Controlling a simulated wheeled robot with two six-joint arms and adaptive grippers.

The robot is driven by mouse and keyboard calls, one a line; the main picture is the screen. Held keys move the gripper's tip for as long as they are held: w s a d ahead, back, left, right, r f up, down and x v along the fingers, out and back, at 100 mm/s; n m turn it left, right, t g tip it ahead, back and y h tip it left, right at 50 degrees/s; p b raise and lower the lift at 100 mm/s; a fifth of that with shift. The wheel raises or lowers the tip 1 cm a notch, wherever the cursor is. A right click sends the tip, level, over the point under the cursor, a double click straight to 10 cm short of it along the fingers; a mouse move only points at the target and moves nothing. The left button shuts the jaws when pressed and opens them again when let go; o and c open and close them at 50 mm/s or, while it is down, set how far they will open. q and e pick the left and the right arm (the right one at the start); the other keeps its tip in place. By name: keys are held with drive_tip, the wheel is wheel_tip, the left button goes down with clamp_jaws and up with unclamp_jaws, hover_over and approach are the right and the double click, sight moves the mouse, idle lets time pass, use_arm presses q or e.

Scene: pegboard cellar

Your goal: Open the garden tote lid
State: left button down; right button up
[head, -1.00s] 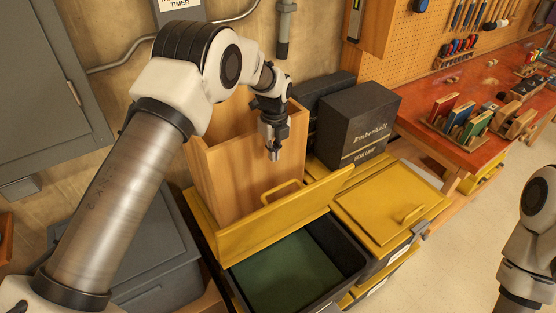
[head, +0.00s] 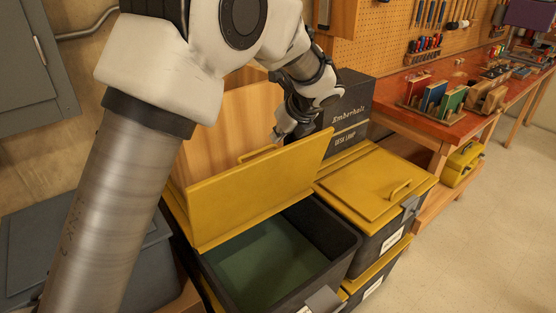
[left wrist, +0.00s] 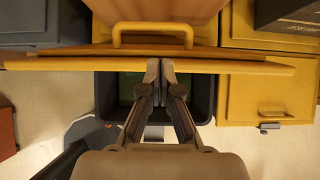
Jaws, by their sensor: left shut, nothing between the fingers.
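The yellow lid (head: 255,195) of the dark garden tote (head: 325,255) stands raised and tilted, its inner face toward the head camera. The tote's mouth is uncovered and shows a dark green inside. The lid's handle (left wrist: 152,35) shows in the left wrist view on the lid's outer side; in the head view it is mostly hidden. My left gripper (head: 277,136) is shut and empty just behind the lid's upper edge. In the left wrist view its fingertips (left wrist: 166,66) overlap the lid's edge; I cannot tell whether they touch it. My right gripper is out of view.
A tall wooden box (head: 215,125) stands behind the lid. A closed yellow-lidded tote (head: 365,180) is to the right, with a black desk lamp box (head: 350,110) behind it. A grey bin (head: 30,250) is at left. Floor (head: 480,250) at right is clear.

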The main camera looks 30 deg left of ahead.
sight(266, 149)
use_arm(q)
drive_tip(key=x, duration=0.9)
drive_tip(key=shift+a+f, duration=0.1)
drive_tip(key=shift+a, duration=0.05)
